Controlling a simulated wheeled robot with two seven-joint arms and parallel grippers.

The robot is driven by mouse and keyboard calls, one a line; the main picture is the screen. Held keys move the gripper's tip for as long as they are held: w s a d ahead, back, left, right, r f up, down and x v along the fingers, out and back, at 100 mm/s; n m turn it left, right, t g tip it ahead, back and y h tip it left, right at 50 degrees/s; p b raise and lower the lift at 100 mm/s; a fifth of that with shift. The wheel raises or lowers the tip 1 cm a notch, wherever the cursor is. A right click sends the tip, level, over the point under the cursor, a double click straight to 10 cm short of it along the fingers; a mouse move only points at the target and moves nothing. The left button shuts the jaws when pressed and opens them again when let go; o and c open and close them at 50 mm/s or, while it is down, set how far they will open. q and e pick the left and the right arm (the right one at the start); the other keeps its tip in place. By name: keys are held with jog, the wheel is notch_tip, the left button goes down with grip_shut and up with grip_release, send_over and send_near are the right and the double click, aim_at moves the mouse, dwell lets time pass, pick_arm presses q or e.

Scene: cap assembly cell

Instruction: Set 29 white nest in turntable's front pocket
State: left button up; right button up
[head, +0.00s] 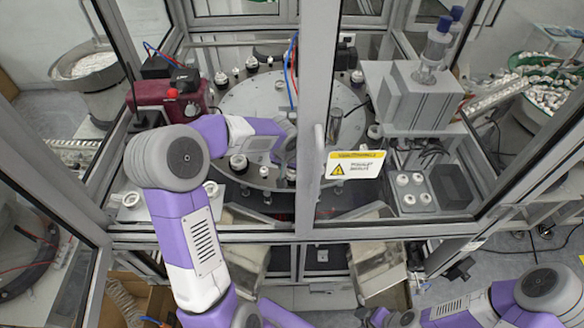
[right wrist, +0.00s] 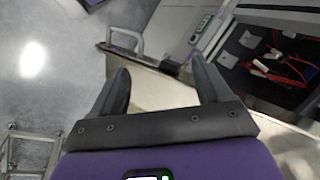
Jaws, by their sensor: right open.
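The round grey turntable (head: 262,98) stands inside the cell in the head view, with several dark and white fixtures around its rim. A white-topped piece (head: 238,163) sits at its front left edge. White ring-shaped parts that look like nests lie on a left tray (head: 128,214) and on a right plate (head: 409,211). I cannot read which is number 29. My left arm reaches over the turntable's front; its wrist is by the door post, and the fingers cannot be made out. My right gripper (right wrist: 162,85) is open and empty, outside the cell.
A vertical door post (head: 316,100) with a warning sign (head: 354,165) blocks part of the turntable. A grey feeder box (head: 410,97) stands at the right, a dark red device (head: 160,97) at the left. Sloped chutes (head: 378,255) lie below the front.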

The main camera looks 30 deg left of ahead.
pick_arm(q)
jog(key=shift+s+f+b, duration=0.35)
jog(key=shift+f+b, duration=0.2)
jog(key=shift+f, duration=0.15)
jog(key=o, duration=1)
jog(key=shift+s+a, duration=0.1)
jog(key=shift+a, duration=0.05)
jog(key=shift+r+p, duration=0.4)
jog(key=shift+p, duration=0.15)
jog(key=shift+w+r+p, duration=0.25)
jog(key=shift+r+p, duration=0.15)
jog(key=shift+p, duration=0.1)
jog(key=v, duration=1.2)
jog(key=shift+w+b, duration=0.2)
jog(key=shift+b, duration=0.1)
